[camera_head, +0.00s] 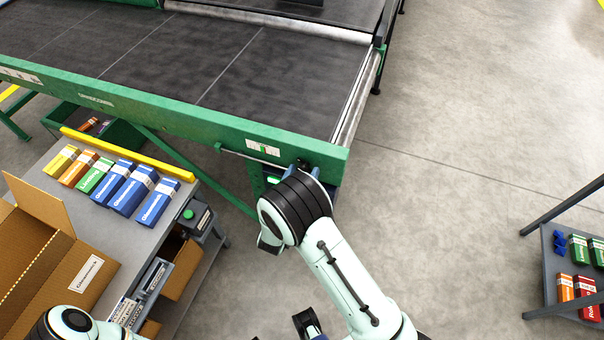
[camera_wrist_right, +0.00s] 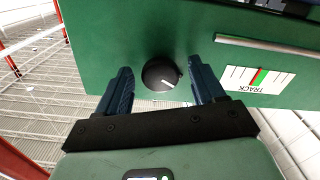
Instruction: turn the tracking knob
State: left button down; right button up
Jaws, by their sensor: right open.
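The tracking knob (camera_wrist_right: 157,74) is a round black dial on the green side rail of the machine, with a white pointer mark towards its lower right. In the right wrist view, my right gripper (camera_wrist_right: 160,66) is open, its dark blue fingers on either side of the knob with gaps showing. In the head view, my right gripper (camera_head: 298,168) is at the rail's right end, and my arm hides the knob. The TRACK scale (camera_wrist_right: 257,79) beside it has a green and a red mark; it also shows in the head view (camera_head: 263,149). A dark part at the bottom centre may be my left gripper (camera_head: 308,322); its jaws are unclear.
A bar handle (camera_wrist_right: 265,46) sticks out above the scale. The dark conveyor belt (camera_head: 270,75) lies behind the rail. A grey bench (camera_head: 62,178) with several small boxes and an open carton (camera_head: 75,275) stands left. A shelf (camera_head: 550,262) stands right. Floor between is clear.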

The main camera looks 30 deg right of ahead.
pick_arm(q)
jog(key=shift+w+f+b, duration=0.1)
jog(key=shift+f+b, duration=0.1)
jog(key=shift+b, duration=0.1)
pick_arm(e)
jog(key=v, duration=1.3)
jog(key=shift+a, duration=0.2)
jog(key=shift+s, duration=0.1)
